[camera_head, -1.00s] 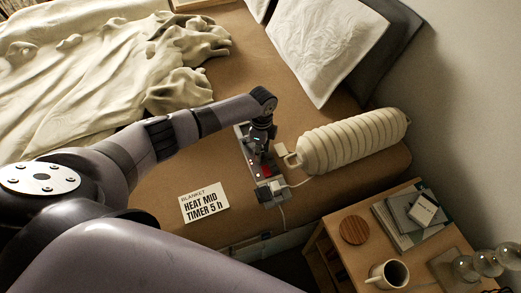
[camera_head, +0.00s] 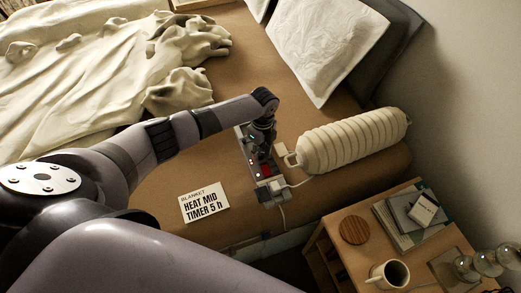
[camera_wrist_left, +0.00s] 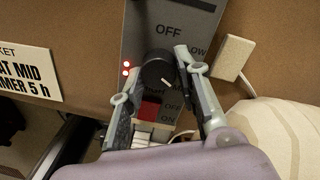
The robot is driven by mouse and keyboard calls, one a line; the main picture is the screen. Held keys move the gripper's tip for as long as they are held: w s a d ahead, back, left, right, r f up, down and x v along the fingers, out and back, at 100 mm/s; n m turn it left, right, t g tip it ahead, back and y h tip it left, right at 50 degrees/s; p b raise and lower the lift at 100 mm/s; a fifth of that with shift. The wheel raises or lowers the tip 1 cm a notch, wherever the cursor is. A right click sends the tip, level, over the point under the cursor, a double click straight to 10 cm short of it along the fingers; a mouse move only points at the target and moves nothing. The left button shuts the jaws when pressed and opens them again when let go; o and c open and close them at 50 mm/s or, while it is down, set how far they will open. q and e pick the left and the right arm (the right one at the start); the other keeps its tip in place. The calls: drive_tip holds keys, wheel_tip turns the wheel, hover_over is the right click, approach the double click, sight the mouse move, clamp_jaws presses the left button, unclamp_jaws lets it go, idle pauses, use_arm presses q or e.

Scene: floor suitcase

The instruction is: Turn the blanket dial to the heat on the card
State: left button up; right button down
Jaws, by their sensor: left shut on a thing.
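The card (camera_head: 204,203) lies on the bed and reads "BLANKET HEAT MID TIMER 5 h"; its edge also shows in the left wrist view (camera_wrist_left: 27,72). The grey control box (camera_head: 272,184) lies to its right. In the left wrist view the black dial (camera_wrist_left: 156,70) has a white pointer mark on its lower right side. "OFF" is above the dial and a partly covered "LOW" is to its right. My left gripper (camera_head: 259,152) is shut on the dial, one finger on each side, hiding some labels. My right gripper is not in view.
A red switch (camera_wrist_left: 150,108) sits below the dial. A ribbed cream bolster (camera_head: 352,140) lies close to the right of the box. A crumpled blanket (camera_head: 85,75) covers the left of the bed. A nightstand (camera_head: 345,262) holds a mug (camera_head: 389,274), books and glass globes.

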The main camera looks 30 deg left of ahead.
sight(262, 151)
use_arm(q)
drive_tip(key=o, duration=1.2)
drive_tip(key=shift+r, duration=0.3)
drive_tip(key=r, duration=1.1)
drive_tip(key=shift+w+r, duration=0.2)
drive_tip(key=shift+w, duration=0.15)
drive_tip(key=shift+s+d, duration=0.1)
